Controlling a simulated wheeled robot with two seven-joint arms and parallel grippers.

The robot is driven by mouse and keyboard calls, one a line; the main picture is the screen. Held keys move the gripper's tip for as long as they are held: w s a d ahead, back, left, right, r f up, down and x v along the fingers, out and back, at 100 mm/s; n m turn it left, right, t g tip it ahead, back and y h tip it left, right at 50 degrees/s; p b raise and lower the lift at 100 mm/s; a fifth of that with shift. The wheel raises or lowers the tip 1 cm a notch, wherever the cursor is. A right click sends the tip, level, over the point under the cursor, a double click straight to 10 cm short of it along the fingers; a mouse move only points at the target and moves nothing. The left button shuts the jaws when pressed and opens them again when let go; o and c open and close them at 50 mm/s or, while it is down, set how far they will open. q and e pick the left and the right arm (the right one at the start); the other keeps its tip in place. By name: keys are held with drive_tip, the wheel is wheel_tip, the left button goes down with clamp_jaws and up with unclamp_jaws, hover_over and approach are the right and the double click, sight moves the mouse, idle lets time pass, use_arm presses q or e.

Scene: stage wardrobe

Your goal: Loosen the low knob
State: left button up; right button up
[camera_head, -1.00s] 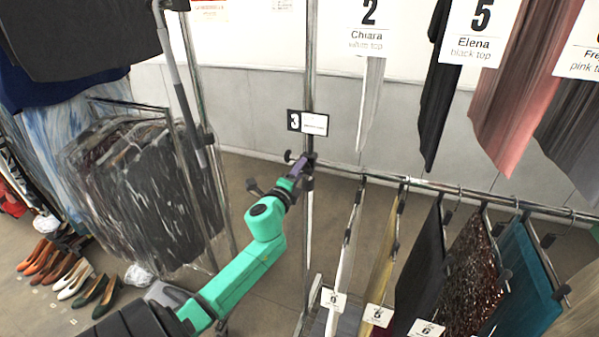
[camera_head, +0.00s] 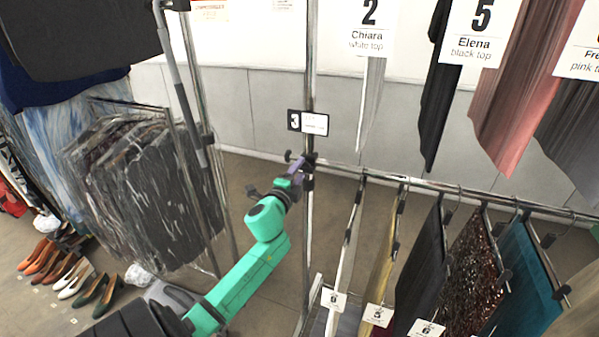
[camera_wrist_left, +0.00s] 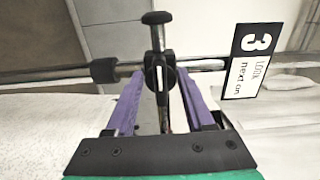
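A small black knob (camera_head: 288,156) sticks out to the left of the black clamp (camera_head: 309,159) where the rail meets the upright post, below the number 3 sign. In the left wrist view the knob (camera_wrist_left: 156,18) is at the top, on a stem from the clamp (camera_wrist_left: 160,72). My left gripper (camera_head: 299,168) is at this clamp. In the wrist view its two purple fingers (camera_wrist_left: 162,90) stand apart on either side of the clamp's lower part, and the knob head lies beyond the fingertips. Contact cannot be told. My right gripper is not in view.
The number 3 sign (camera_head: 308,122) hangs on the post just above the clamp. A black collar (camera_wrist_left: 104,70) sits lower on the post. Hanging clothes (camera_head: 470,265) fill the rail to the right. Shoes (camera_head: 70,278) stand on the floor at left.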

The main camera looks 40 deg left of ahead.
use_arm(q)
drive_tip(key=o, duration=0.3)
drive_tip(key=shift+s, duration=0.1)
drive_tip(key=b+v, duration=0.3)
drive_tip(key=v, duration=1.1)
drive_tip(key=shift+s, duration=0.25)
drive_tip(key=shift+d, duration=0.1)
wheel_tip(320, 180, down, 20)
drive_tip(key=a+n+g+h, duration=0.1)
drive_tip(key=n+g, duration=0.3)
drive_tip(key=s+d+f+n+g+h, duration=0.1)
drive_tip(key=s+f+g, duration=0.1)
drive_tip(key=f, duration=0.5)
drive_tip(key=s+d+f+n+g+h, duration=0.1)
drive_tip(key=s+d+f, duration=0.15)
drive_tip(key=f, duration=0.55)
drive_tip(key=s+d+f+n+g, duration=0.1)
drive_tip(key=s+f+g, duration=0.15)
drive_tip(key=f, duration=0.45)
drive_tip(key=s+d+f+n+g+h, duration=0.1)
drive_tip(key=s+d+f+n+g, duration=0.1)
drive_tip(key=s+d+f, duration=0.3)
drive_tip(key=s+d+f+n+g+h, duration=0.1)
drive_tip(key=s+d+f+g, duration=0.3)
drive_tip(key=s+f, duration=0.9)
drive_tip(key=s+d+n, duration=0.1)
drive_tip(key=s, duration=0.4)
drive_tip(key=shift+s+n+h, duration=0.2)
drive_tip(key=shift+n+h, duration=0.1)
drive_tip(key=shift+h, duration=0.1)
